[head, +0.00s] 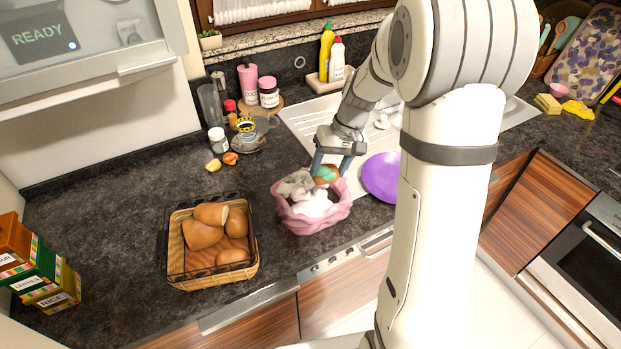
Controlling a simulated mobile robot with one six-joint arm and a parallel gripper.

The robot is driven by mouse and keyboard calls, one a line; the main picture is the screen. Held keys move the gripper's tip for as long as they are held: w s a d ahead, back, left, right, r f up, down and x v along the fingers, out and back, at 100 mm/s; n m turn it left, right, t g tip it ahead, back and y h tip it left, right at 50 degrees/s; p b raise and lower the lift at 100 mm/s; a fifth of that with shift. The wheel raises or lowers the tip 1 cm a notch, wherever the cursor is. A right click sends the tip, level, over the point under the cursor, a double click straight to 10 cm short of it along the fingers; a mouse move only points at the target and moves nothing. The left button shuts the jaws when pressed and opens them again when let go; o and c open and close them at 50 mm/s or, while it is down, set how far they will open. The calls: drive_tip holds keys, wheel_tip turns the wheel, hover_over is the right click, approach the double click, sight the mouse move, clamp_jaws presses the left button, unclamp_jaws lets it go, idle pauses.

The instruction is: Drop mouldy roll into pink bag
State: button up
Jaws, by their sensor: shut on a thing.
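The mouldy roll (326,174) is brown with a green patch on it. My gripper (330,169) is shut on it and points down over the back right part of the pink bag. The pink bag (312,223) stands open on the dark counter and holds white and greyish crumpled stuff. The roll is at or just above the bag's rim; I cannot tell whether it touches the contents. The fingers partly hide the roll.
A wire-edged basket (212,281) with several clean rolls stands left of the bag. A purple plate (382,178) is close on the right, partly behind my arm. Jars and bottles (249,80) stand at the back.

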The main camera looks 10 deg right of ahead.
drive_tip(key=shift+w+f, duration=0.25)
drive_tip(key=shift+w, duration=0.15)
drive_tip(key=shift+s+f+b, duration=0.15)
drive_tip(key=shift+f+b, duration=0.45)
drive_tip(key=shift+b, duration=0.05)
drive_tip(key=shift+f+b, duration=1.25)
drive_tip(key=shift+f, duration=0.9)
drive_tip(key=o, duration=1)
drive_tip(key=shift+o, duration=0.2)
drive_tip(key=shift+d+r, duration=0.1)
drive_tip(key=b+v, duration=0.1)
drive_tip(key=v, duration=0.6)
drive_tip(key=shift+r, duration=0.2)
drive_tip(key=shift+d+r, duration=0.1)
drive_tip(key=shift+r, duration=0.05)
